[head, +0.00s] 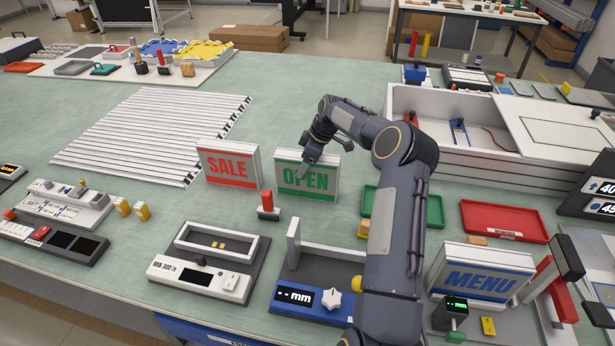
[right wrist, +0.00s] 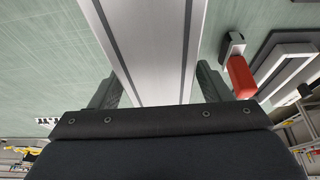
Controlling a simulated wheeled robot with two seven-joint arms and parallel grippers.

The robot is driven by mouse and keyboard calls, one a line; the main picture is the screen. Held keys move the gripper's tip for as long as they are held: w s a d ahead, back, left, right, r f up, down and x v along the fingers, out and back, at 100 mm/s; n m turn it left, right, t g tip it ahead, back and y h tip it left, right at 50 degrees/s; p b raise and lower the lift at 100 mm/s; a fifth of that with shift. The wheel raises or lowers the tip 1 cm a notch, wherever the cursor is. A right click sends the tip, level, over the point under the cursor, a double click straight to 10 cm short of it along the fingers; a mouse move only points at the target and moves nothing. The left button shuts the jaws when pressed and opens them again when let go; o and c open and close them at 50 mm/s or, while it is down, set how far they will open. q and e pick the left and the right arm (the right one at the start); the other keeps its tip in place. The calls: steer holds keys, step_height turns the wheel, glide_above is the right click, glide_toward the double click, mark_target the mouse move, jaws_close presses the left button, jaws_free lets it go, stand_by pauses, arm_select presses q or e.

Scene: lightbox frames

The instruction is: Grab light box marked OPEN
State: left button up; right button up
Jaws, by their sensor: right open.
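The light box marked OPEN (head: 322,189) stands upright on the green table, white-framed with a green front and green lettering. My right gripper (head: 308,164) is at its top, partly covering the sign's upper edge in the head view. In the right wrist view, the open fingers of the right gripper (right wrist: 158,88) lie on either side of the white, grey-striped box (right wrist: 150,45). Whether either finger touches the box cannot be told. My left gripper is not in view.
A red SALE light box (head: 228,168) stands just left of OPEN. A MENU light box (head: 480,275) is at the right. A red-handled tool (head: 268,205) stands in front. Green (head: 432,212) and red (head: 503,222) trays lie to the right. White slats (head: 150,135) cover the table behind left.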

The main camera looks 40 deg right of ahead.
steer(key=shift+f, duration=0.2)
stand_by(0.3)
steer(key=shift+r, duration=0.1)
jaws_close()
